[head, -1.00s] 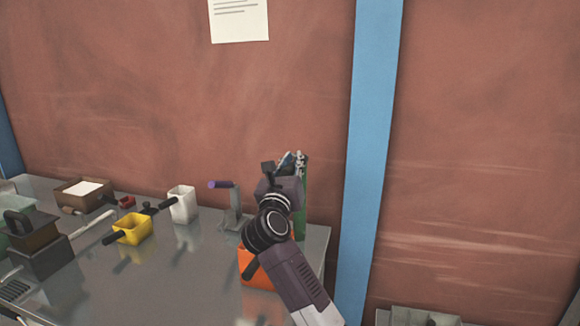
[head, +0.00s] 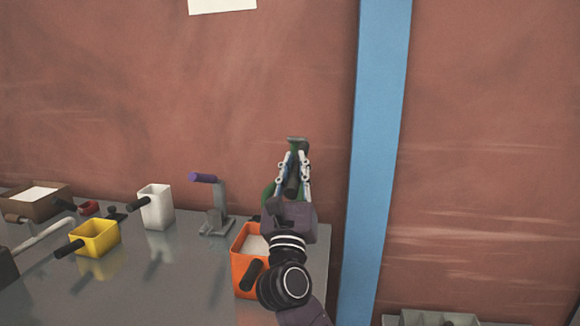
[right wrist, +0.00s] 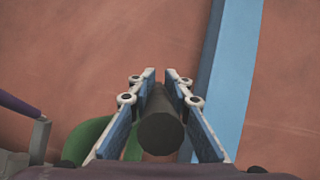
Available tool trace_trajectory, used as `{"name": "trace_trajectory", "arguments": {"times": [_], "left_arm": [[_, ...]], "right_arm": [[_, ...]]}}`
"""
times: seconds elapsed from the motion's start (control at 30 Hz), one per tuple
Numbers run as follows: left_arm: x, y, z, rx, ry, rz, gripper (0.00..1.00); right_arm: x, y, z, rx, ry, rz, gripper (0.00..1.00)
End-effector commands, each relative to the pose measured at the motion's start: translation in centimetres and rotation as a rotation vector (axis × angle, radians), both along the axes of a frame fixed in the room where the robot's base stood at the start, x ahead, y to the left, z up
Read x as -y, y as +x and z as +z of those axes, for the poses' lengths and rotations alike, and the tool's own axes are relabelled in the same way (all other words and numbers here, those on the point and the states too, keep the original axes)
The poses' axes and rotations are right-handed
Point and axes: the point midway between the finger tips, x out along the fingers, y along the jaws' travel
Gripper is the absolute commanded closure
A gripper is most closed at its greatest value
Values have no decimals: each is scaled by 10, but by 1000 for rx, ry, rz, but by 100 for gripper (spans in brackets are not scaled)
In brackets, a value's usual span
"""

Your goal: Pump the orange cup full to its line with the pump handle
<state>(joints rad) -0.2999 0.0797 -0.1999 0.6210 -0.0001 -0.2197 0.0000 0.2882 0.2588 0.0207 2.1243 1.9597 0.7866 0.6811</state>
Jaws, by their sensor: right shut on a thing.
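The orange cup (head: 240,283) stands upright near the right end of the table, with white powder (head: 257,245) inside. My right forearm covers part of it, and I cannot see its fill line. My right gripper (head: 294,166) is above and behind the cup, shut on the dark round pump handle (head: 291,186). In the right wrist view the handle (right wrist: 160,132) lies between the two fingers. The green pump body (head: 268,194) is mostly hidden behind my gripper; a green part (right wrist: 88,142) shows at lower left in the wrist view. My left gripper is not in view.
A grey stand with a purple lever (head: 203,177) is left of the orange cup. A white cup (head: 157,208), a yellow cup (head: 94,238) and a brown box of powder (head: 36,197) stand further left. A blue post (head: 378,150) rises right of the table.

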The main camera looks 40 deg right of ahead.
Motion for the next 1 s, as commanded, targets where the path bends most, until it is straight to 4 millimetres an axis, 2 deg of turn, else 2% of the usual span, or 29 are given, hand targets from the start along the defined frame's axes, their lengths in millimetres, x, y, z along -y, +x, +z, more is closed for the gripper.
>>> {"name": "trace_trajectory", "arguments": {"times": [0.33, 0.37, 0.53, 0.83, 1.0], "left_arm": [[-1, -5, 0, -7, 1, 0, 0], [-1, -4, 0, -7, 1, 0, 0], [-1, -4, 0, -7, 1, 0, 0], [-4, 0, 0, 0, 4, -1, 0], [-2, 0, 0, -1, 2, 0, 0]], "right_arm": [[-1, 0, 1, 3, -2, 3, 100], [-1, 0, 1, 3, -2, 3, 81], [-1, 0, 1, 2, -2, 2, 63], [-1, -1, -1, 1, 0, 2, 63], [-13, -11, -11, -1, 1, 4, 63]]}}
